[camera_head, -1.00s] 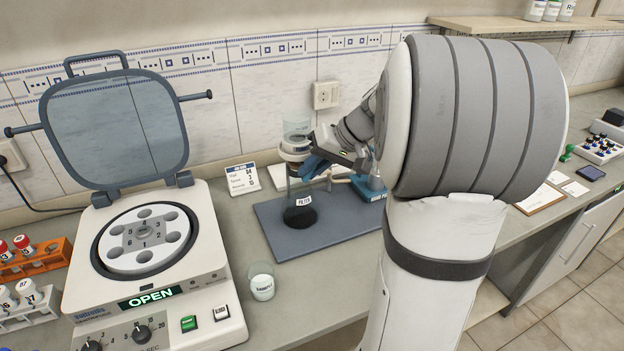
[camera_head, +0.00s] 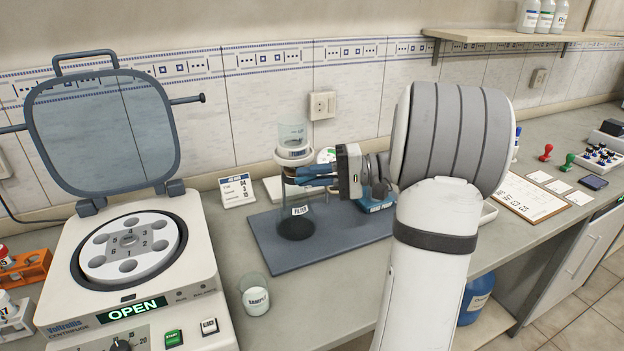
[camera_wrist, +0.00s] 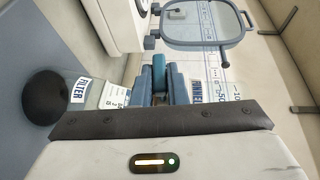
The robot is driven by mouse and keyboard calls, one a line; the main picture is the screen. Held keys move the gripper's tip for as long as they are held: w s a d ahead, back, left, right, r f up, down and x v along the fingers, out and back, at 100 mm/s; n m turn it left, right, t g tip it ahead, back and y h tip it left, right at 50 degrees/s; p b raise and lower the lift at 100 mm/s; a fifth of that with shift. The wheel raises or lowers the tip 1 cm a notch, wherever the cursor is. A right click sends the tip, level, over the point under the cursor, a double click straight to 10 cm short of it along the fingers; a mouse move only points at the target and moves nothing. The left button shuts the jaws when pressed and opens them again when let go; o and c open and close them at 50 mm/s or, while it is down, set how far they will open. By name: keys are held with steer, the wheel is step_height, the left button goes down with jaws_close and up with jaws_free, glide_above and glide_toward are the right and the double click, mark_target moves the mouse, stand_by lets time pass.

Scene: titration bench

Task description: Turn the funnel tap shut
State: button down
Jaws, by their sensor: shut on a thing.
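A clear glass funnel (camera_head: 292,133) stands upright in a pale collar above a flask labelled FILTER (camera_head: 300,211), which has a black base. My gripper (camera_head: 300,174) reaches in level from the right, its blue fingers at the funnel just below the collar. In the wrist view the fingers (camera_wrist: 160,85) are closed on a teal piece that looks like the funnel tap (camera_wrist: 159,66). The fingers hide most of the tap, so its angle is hard to read. The FILTER label (camera_wrist: 79,91) shows left of the fingers.
A blue-grey mat (camera_head: 268,250) lies under the flask. A centrifuge (camera_head: 190,290) with raised lid stands left, reading OPEN. A labelled beaker (camera_head: 256,295) stands in front of the mat. A blue-based device (camera_head: 378,203) is right of the flask, close to my arm. A card (camera_head: 237,190) stands behind.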

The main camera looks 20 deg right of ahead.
steer(key=shift+f+y, duration=0.1)
steer(key=shift+y, duration=0.4)
steer(key=shift+m+t, duration=0.3)
steer(key=c, duration=1.4)
jaws_free()
steer(key=shift+c, duration=0.2)
steer(key=v, duration=0.7)
steer(key=shift+d+b, duration=0.3)
steer(key=shift+d, duration=0.1)
steer(key=shift+s+f, duration=0.1)
